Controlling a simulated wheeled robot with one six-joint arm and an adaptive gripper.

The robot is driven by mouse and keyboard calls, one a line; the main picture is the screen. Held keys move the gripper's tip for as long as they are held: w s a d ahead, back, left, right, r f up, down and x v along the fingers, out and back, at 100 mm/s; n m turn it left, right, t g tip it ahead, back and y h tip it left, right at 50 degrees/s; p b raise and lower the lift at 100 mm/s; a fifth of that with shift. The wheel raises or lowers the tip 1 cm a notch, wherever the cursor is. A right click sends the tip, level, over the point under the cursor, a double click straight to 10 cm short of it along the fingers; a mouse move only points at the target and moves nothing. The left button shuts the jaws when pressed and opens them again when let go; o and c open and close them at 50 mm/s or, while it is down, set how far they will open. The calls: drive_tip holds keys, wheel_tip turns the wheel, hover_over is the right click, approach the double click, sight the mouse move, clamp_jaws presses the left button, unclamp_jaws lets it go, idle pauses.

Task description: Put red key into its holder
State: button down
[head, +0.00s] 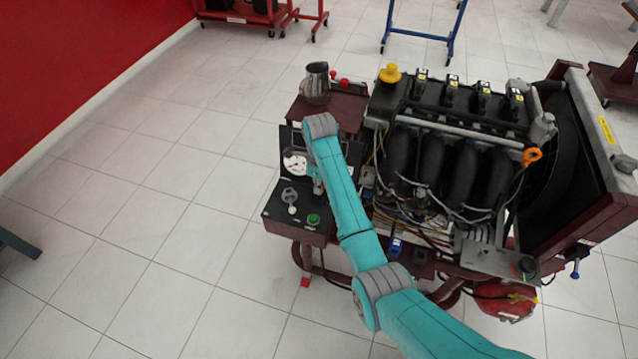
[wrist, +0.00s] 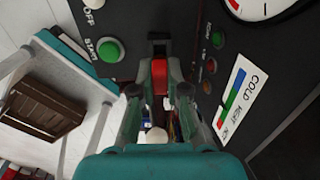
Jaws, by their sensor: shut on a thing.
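In the wrist view, the red key (wrist: 159,76) shows as a small red block between the two fingers of my gripper (wrist: 159,88). The fingers are shut on it. A dark slotted piece (wrist: 158,46) on the black control panel (wrist: 140,15) lies just beyond the key and looks like its holder. I cannot tell whether the key touches it or is partly inside it. In the head view, my arm covers most of the gripper and hides the key. The panel (head: 276,215) shows there beside my arm.
A green START button (wrist: 110,50) is left of the key. Small indicators and a coloured temperature strip (wrist: 236,98) are to its right. The engine (head: 450,150) stands right of my arm.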

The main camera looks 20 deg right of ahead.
drive_tip(key=shift+f, duration=1.5)
drive_tip(key=c, duration=0.8)
unclamp_jaws()
drive_tip(key=shift+o, duration=0.2)
drive_tip(key=shift+r, duration=0.15)
drive_tip(key=shift+r, duration=1.4)
drive_tip(key=shift+r, duration=0.1)
drive_tip(key=shift+r, duration=2.4)
drive_tip(key=shift+s, duration=0.1)
